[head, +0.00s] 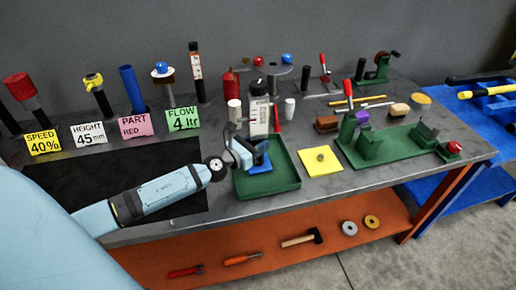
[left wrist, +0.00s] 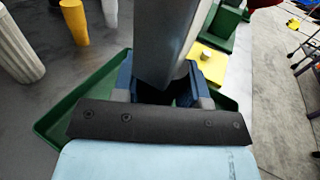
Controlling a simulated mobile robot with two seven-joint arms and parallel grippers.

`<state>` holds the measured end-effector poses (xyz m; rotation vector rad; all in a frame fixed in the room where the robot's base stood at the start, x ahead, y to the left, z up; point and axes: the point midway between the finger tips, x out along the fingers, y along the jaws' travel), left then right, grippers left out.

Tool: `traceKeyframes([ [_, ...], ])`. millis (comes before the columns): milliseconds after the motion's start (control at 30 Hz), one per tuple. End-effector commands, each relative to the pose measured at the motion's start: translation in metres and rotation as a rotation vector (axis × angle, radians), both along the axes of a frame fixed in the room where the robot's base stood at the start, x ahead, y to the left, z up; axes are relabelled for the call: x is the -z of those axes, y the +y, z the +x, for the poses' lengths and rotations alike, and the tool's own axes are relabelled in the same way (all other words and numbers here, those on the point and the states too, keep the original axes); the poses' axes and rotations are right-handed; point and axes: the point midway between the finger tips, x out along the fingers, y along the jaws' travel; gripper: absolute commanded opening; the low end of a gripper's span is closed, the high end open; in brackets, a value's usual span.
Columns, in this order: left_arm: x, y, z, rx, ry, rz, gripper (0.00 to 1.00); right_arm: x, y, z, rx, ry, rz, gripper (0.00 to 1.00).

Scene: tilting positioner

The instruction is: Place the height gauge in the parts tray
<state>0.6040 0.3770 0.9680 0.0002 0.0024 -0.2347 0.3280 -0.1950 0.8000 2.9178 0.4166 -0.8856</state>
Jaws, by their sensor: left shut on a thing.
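My left gripper (head: 252,152) comes in from the left over the green parts tray (head: 285,184). In the left wrist view the held thing is a tall grey column (left wrist: 165,40) between the fingers of the gripper (left wrist: 160,88). The tray's green rim (left wrist: 75,100) shows on both sides below it. I cannot tell whether the gauge touches the tray floor. My right gripper is not in view.
A yellow plate (head: 320,161) lies right of the tray, then a green fixture (head: 385,148). Label cards and a black mat (head: 80,180) are at left. The tray's front right is clear.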

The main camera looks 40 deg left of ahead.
Motion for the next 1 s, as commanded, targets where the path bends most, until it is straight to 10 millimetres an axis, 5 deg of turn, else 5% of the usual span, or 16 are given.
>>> traceKeyframes([
  [400,0.003,0.000,0.001,0.000,-0.004,-0.001,0.00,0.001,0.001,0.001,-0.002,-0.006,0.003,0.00],
  [433,0.003,0.000,0.000,0.000,-0.001,0.000,0.44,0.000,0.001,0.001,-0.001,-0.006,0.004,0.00],
  [533,0.003,0.000,0.000,0.000,-0.001,0.000,0.65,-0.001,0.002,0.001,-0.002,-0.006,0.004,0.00],
  [900,-0.004,0.000,0.000,0.000,-0.001,-0.001,0.65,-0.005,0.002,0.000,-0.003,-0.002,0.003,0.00],
  [1000,0.002,0.004,-0.013,0.000,0.001,0.000,0.65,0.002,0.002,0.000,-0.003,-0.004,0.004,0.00],
])
